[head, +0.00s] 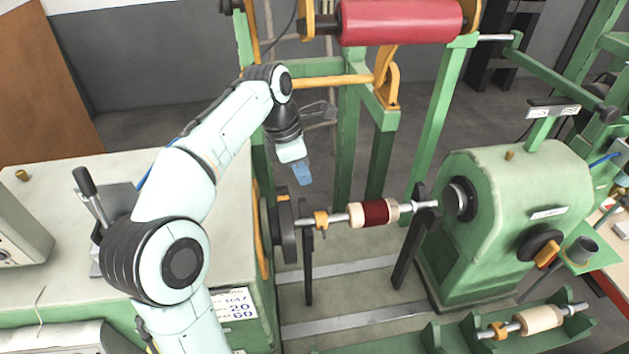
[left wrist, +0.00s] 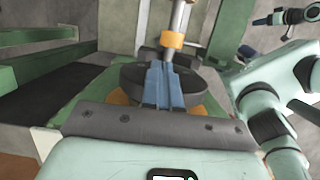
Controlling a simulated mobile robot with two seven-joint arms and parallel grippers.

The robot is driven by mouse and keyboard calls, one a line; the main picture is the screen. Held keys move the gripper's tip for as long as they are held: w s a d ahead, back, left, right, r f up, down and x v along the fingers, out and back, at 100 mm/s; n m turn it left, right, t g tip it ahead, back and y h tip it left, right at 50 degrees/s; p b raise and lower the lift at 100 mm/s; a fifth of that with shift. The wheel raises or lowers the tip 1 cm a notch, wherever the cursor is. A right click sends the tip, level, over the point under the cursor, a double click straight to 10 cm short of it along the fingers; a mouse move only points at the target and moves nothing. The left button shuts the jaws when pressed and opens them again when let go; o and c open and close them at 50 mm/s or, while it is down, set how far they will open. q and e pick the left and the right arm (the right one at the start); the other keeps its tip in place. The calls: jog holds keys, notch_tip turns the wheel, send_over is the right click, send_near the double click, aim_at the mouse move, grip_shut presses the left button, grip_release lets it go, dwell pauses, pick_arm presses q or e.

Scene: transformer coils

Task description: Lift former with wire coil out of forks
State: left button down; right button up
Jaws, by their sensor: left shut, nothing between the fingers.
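The former with the dark red wire coil (head: 375,212) has cream ends and sits on a steel shaft (head: 338,217). The shaft lies level across two dark upright forks (head: 307,265), between the faceplate (head: 285,229) at left and the green tailstock at right. My left gripper (head: 304,174) is shut and empty, fingers down, above and left of the coil, apart from it. In the left wrist view its blue fingers (left wrist: 164,84) show in front of the dark faceplate. The shaft's brass collar (left wrist: 172,40) is just beyond.
The green tailstock (head: 520,215) stands right of the shaft. A red roll (head: 400,20) hangs on a green frame behind. A second former (head: 538,320), cream and bare, lies on a green rack at the lower right. A green-sided cabinet (head: 240,265) stands at left.

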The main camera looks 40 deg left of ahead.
pick_arm(q)
jog(key=b, duration=0.3)
send_over(307, 227)
jog(key=f, duration=0.8)
jog(key=shift+s+f, duration=0.1)
jog(key=shift+s, duration=0.25)
jog(key=shift+w+d+f, duration=0.1)
jog(key=shift+w+f, duration=0.15)
jog(key=shift+f, duration=0.25)
pick_arm(e)
jog(key=shift+g, duration=0.3)
jog(key=shift+s+f, duration=1.95)
jog(key=shift+s, duration=0.25)
pick_arm(q)
jog(key=shift+s, duration=0.1)
pick_arm(e)
jog(key=shift+f, duration=0.1)
